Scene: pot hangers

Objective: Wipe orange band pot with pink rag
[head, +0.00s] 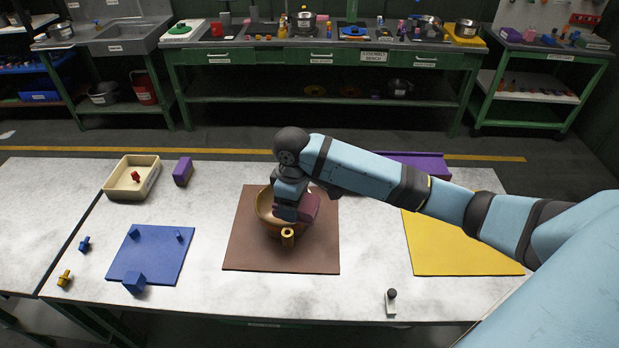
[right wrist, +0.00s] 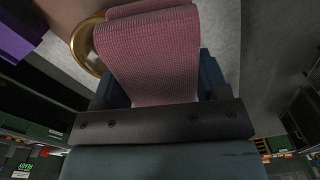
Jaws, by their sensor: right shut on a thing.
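The pot (head: 263,213) stands on the brown mat (head: 245,257) in the middle of the table. It looks golden-brown, with a short handle (head: 288,237) toward me; I cannot make out a separate orange band. My right gripper (head: 291,209) is over the pot's right part and shut on the pink rag (head: 312,206), which hangs at the rim. In the right wrist view the rag (right wrist: 150,55) fills the centre, and part of the pot's golden rim (right wrist: 80,48) shows behind it. The exact contact between rag and pot is hidden. My left gripper is not in view.
A blue mat (head: 152,263) with blue pieces lies left, and a yellow mat (head: 460,250) right. A cream tray (head: 118,187) and purple block (head: 182,171) stand at the back left. A small dark-knobbed piece (head: 391,303) is at the front. The table's front middle is clear.

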